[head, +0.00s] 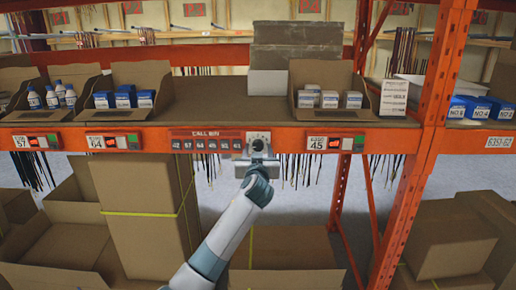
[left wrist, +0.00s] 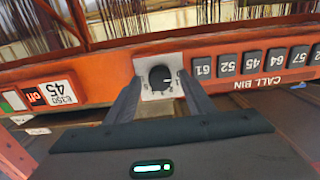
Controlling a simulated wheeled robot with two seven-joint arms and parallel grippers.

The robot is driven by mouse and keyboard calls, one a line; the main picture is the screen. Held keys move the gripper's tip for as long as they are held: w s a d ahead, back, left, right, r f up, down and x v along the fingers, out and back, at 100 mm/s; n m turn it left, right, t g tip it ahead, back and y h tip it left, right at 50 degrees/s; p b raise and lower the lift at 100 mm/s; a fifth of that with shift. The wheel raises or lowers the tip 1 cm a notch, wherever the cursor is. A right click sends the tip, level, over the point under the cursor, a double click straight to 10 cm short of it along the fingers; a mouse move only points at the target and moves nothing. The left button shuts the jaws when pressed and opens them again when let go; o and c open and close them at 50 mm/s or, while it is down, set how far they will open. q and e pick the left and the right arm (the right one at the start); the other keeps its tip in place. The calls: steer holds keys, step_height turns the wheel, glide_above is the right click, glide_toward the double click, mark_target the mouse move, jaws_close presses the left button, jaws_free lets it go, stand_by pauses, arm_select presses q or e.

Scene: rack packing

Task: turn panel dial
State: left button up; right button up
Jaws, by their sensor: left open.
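The panel dial (head: 259,143) is a round black knob on a light square plate, at the right end of the red CALL BIN panel (head: 204,134) on the orange shelf beam. In the left wrist view the dial (left wrist: 160,77) has a white mark near its right side. My left gripper (head: 259,158) is at the dial from below and in front. In the left wrist view the open fingers of the left gripper (left wrist: 161,84) reach up on either side of the dial plate. I cannot tell whether they touch it. My right gripper is not in view.
CALL BIN buttons (left wrist: 253,62) lie in a row beside the dial. A bin label marked 45 (head: 320,143) is on the beam to the right. Boxes of bottles and cartons stand on the shelf (head: 220,112). An orange upright (head: 420,150) stands at the right.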

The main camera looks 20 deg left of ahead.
arm_select(q)
steer(key=shift+w, duration=0.15)
steer(key=c, duration=1.1)
steer(key=shift+o, duration=0.2)
